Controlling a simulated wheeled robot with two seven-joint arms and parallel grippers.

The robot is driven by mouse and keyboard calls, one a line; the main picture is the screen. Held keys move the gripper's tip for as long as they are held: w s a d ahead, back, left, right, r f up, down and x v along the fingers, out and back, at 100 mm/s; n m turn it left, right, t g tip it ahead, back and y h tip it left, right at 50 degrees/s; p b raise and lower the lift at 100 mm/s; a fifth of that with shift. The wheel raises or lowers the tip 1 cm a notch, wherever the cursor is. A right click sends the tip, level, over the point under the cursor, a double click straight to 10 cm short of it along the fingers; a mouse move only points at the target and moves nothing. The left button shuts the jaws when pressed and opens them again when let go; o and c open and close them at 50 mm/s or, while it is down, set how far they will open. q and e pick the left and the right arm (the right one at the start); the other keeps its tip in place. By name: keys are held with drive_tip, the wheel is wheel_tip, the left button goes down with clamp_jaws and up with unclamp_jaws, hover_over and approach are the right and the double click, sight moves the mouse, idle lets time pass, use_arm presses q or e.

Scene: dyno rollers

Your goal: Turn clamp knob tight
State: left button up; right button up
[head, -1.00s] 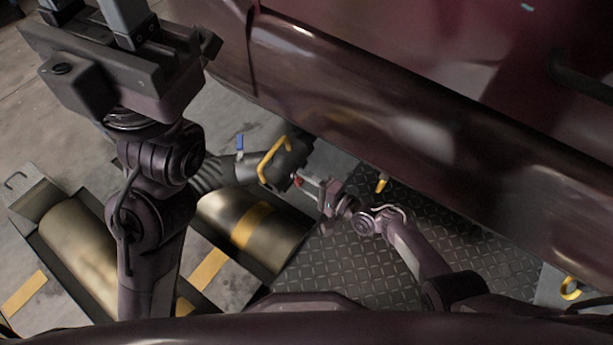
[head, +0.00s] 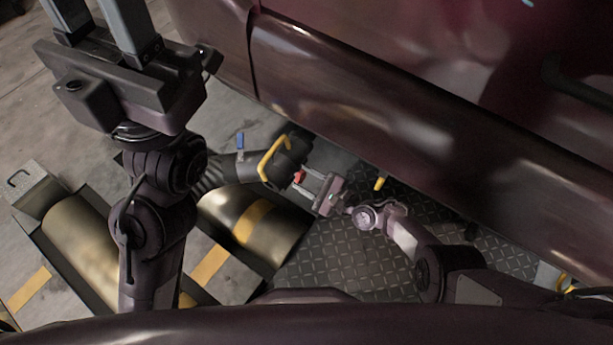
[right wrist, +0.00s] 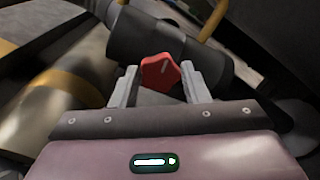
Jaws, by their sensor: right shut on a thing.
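The red star-shaped clamp knob (head: 299,177) sits at the near end of a dark hose nozzle (head: 284,163) with a yellow handle, beside the car sill. My right gripper (head: 310,184) reaches it from the lower right and is shut on the knob. In the right wrist view the knob (right wrist: 161,71) shows between the two fingertips, its pale line tilted slightly right of upright.
The dark red car body (head: 380,110) overhangs the knob on the right. Metal rollers (head: 85,240) in a floor frame lie at the left, with a tread plate (head: 345,258) below my right arm. A blue lever (head: 240,142) stands by the hose.

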drive_tip(key=shift+w+r+m, duration=0.1)
drive_tip(key=shift+r+m, duration=0.15)
drive_tip(key=shift+m, duration=0.15)
drive_tip(key=o, duration=1)
drive_tip(key=shift+c, duration=0.2)
